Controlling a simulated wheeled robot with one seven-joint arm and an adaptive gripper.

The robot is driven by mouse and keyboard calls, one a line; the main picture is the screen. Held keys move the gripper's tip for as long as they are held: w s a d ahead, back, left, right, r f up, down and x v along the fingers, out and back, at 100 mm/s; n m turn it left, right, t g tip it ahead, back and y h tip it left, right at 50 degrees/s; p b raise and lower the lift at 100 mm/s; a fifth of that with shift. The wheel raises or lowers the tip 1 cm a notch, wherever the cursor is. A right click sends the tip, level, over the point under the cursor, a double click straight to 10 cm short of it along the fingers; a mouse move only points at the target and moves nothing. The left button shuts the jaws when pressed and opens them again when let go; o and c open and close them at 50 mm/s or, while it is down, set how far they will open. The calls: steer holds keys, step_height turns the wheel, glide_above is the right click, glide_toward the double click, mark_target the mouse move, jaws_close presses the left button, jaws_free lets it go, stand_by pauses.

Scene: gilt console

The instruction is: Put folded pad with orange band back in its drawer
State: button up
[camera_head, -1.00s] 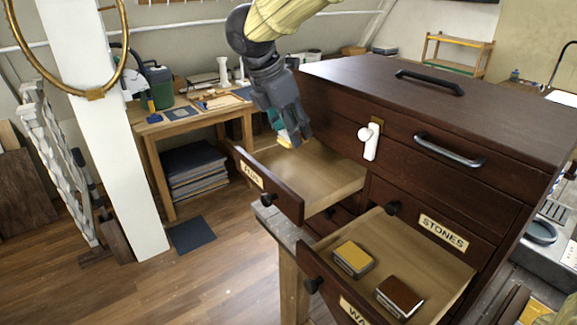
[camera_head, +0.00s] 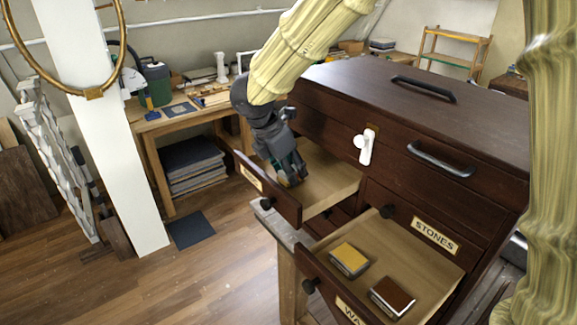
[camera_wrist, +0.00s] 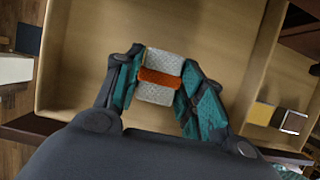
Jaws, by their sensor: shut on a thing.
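The folded pad (camera_wrist: 160,64) is pale grey with an orange band around its middle. In the wrist view it sits between the teal fingers of my gripper (camera_wrist: 160,85), which is shut on it. In the head view my gripper (camera_head: 287,172) points down into the open upper drawer (camera_head: 335,182), inside its walls. The pad is mostly hidden there by the fingers. The drawer floor around the pad is bare in the wrist view. Whether the pad touches the floor I cannot tell. The upper drawer's label is partly hidden and too small to read.
A lower drawer (camera_head: 405,248) is also open, holding a yellow-topped block (camera_head: 349,259) and a brown-topped block (camera_head: 392,296). The drawer marked STONES (camera_head: 436,235) is shut. A white handle (camera_head: 366,146) sticks out of the dark cabinet (camera_head: 460,105) right of my gripper.

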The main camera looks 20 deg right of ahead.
steer(key=shift+s, duration=0.15)
steer(key=shift+f, duration=0.15)
steer(key=o, duration=0.9)
steer(key=shift+r, duration=0.3)
steer(key=shift+a+r, duration=0.15)
steer(key=b+v, duration=0.3)
steer(key=v, duration=0.8)
steer(key=shift+r+b, duration=0.25)
steer(key=shift+b, duration=0.05)
